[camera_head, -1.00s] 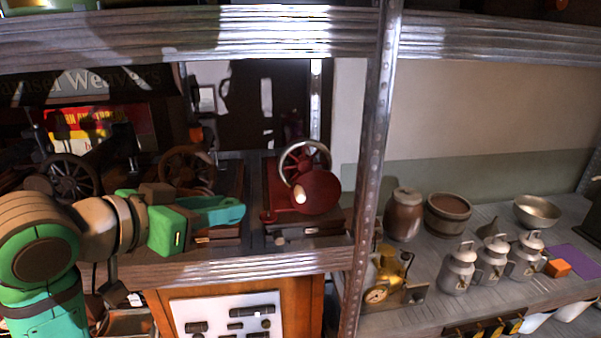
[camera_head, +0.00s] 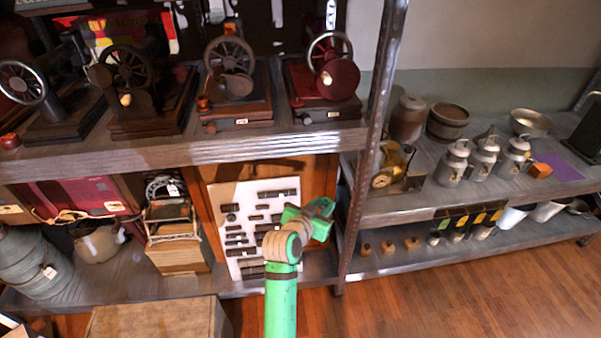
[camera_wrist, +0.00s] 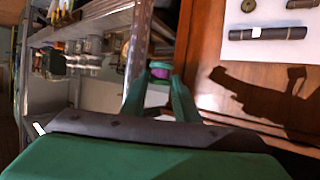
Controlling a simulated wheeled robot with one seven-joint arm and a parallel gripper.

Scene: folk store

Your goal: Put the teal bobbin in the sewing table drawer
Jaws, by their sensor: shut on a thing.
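My gripper (camera_wrist: 159,82) shows in the wrist view with its green fingers closed on a small teal and purple piece (camera_wrist: 160,68), which looks like the teal bobbin. Only its end shows between the fingertips. In the head view my gripper (camera_head: 320,209) is in front of the wooden cabinet (camera_head: 325,180), below the sewing machine shelf; the bobbin cannot be made out there. The cabinet could be the sewing table, but I cannot make out an open drawer.
A white board with dark parts (camera_head: 243,212) leans against the cabinet. Several sewing machines stand on the shelf (camera_head: 230,148) above. A metal post (camera_head: 362,175) rises just right of my gripper. Milk cans (camera_head: 453,165) stand on the right shelf. The wooden floor (camera_head: 440,295) is clear.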

